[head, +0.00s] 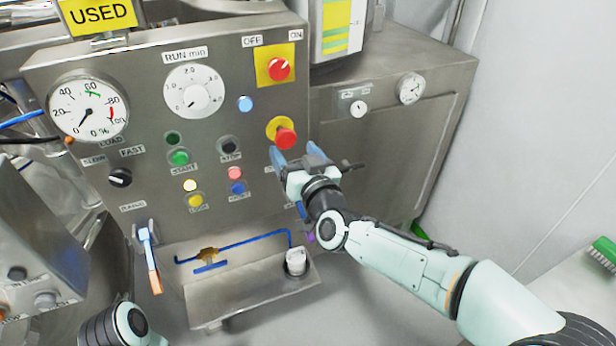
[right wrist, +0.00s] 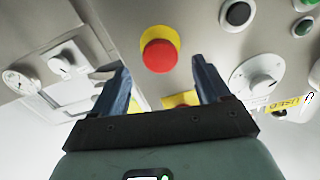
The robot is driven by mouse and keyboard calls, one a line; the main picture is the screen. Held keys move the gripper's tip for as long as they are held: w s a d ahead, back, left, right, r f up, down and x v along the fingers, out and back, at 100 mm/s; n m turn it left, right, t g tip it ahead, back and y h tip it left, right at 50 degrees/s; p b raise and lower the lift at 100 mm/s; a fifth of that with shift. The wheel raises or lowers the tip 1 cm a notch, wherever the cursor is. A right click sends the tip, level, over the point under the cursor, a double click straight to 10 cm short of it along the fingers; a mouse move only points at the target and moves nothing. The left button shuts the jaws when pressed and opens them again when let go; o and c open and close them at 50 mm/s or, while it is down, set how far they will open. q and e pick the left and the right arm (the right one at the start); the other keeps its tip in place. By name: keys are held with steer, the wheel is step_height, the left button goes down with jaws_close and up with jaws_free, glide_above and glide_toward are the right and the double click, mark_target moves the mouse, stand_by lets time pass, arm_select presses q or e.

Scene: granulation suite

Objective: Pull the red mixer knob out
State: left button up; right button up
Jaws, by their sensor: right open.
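The red mixer knob (head: 286,138) is a round mushroom knob on a yellow ring, on the steel panel's right side. In the right wrist view the red knob (right wrist: 159,56) shows between and beyond the fingertips. My right gripper (head: 296,155) is open and empty, just below the knob in the head view, its two blue fingers pointing at the panel. No contact between fingers and knob shows. My left gripper is out of view; only a piece of my left arm shows at the bottom left.
A red rotary switch (head: 279,68) on a yellow plate sits above the knob. A black button (head: 230,146) and a blue light (head: 245,103) are to its left. A steel cabinet (head: 400,150) stands at the right.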

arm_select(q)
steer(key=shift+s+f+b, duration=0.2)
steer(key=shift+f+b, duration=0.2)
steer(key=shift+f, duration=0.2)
arm_select(e)
steer(key=v, duration=0.8)
